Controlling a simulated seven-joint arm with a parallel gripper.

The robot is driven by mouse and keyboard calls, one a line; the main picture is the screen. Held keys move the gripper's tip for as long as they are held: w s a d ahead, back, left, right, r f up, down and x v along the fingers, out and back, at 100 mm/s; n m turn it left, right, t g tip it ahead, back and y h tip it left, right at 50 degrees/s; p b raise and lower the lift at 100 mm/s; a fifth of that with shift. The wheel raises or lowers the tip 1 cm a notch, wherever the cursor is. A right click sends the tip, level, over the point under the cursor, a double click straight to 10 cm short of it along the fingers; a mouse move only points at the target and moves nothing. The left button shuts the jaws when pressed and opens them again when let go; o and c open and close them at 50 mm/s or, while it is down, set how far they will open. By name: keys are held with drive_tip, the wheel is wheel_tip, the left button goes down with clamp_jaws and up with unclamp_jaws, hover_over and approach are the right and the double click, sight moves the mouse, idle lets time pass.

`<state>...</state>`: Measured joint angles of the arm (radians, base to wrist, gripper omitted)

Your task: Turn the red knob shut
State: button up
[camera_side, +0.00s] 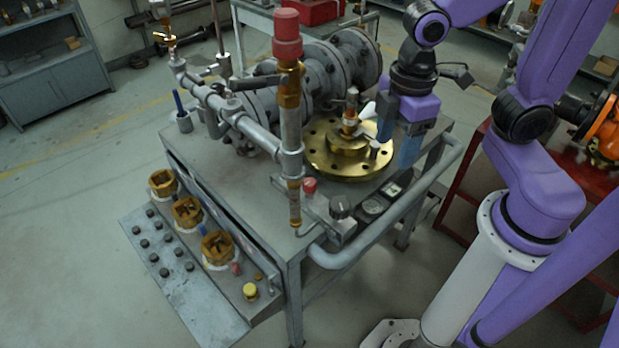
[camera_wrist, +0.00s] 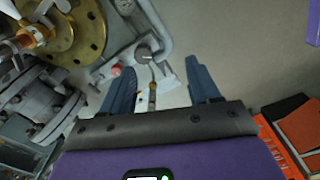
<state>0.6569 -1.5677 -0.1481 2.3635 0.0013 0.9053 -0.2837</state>
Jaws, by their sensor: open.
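A large red cap (camera_side: 287,34) tops a tall upright brass-and-grey pipe, and a small red knob (camera_side: 309,186) sits low on the bench top beside that pipe. I cannot tell which one the task means. A small red knob (camera_wrist: 116,70) also shows in the wrist view, left of the left fingertip. My gripper (camera_side: 398,142) points down over the right edge of the brass flange, apart from both red parts. In the wrist view my gripper (camera_wrist: 160,68) has its blue fingers spread, with nothing gripped.
The brass flange (camera_side: 325,159) with a valve stem stands left of my gripper. Grey pipework (camera_side: 318,70) lies behind.

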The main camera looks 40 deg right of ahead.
sight(309, 182)
drive_tip(key=w+a+f+n, duration=0.1)
drive_tip(key=w+a, duration=0.1)
drive_tip(key=w, duration=0.7)
drive_tip(key=w+a+f+n, duration=0.1)
drive_tip(key=w+a+n, duration=0.1)
drive_tip(key=w, duration=0.6)
wheel_tip(309, 182, down, 18)
drive_tip(key=shift+d+r, duration=0.15)
drive_tip(key=shift+r, duration=0.05)
drive_tip(key=c, duration=1)
